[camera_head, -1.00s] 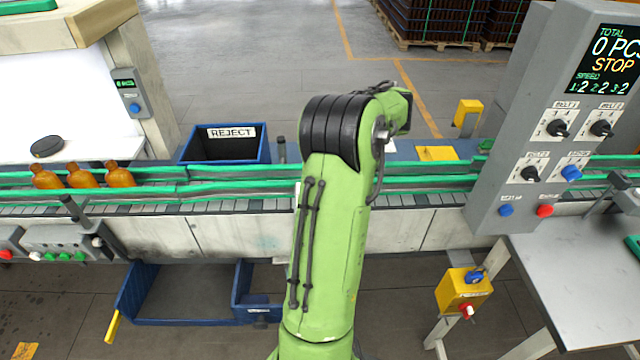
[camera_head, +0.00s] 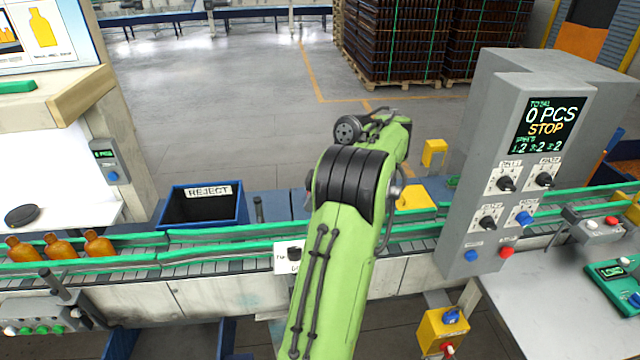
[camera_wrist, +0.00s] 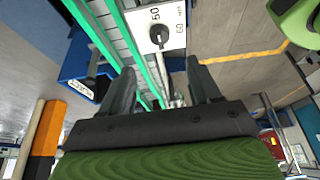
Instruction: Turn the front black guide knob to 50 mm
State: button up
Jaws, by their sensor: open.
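The black guide knob (camera_wrist: 160,34) sits on a white scale plate (camera_wrist: 145,15) near the top middle of the wrist view. In the head view the knob (camera_head: 294,253) shows on the plate (camera_head: 282,264) at the conveyor front, partly covered by my arm. My gripper (camera_wrist: 163,78) is open and empty, its two fingers apart below the knob in the wrist view and not touching it. In the head view my gripper is hidden behind my arm.
Green guide rails (camera_head: 210,233) run along the conveyor, with several amber bottles (camera_head: 60,246) at left. A blue REJECT bin (camera_head: 203,222) stands behind the rails. A grey control cabinet (camera_head: 455,225) reading STOP rises at right, and a steel table (camera_head: 545,310) stands in front of it.

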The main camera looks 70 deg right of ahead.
jog(key=p+v, duration=0.2)
jog(key=v, duration=0.2)
jog(key=shift+r, duration=0.2)
jog(key=shift+w, duration=0.1)
